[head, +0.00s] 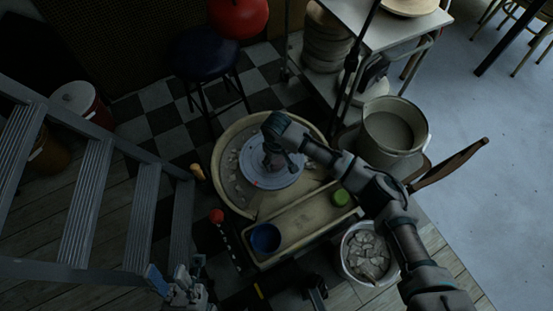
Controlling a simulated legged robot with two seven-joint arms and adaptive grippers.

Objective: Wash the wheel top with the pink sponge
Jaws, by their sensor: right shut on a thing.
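The wheel top (259,180) is a pale grey-blue disc inside the round cream splash pan (221,176), in the middle of the head view. My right gripper (275,163) points down over the disc, reaching in from the right. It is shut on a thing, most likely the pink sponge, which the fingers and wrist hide. I cannot tell whether it touches the disc. My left gripper (185,287) is low at the bottom edge, away from the wheel, and its fingers are too dark to read.
A blue bowl (265,238) and a green round item (341,197) are on the wheel's front tray. A large bucket (394,128) and a pail of shards (368,253) stand at the right. A metal ladder (84,205) blocks the left. A stool (205,57) stands behind.

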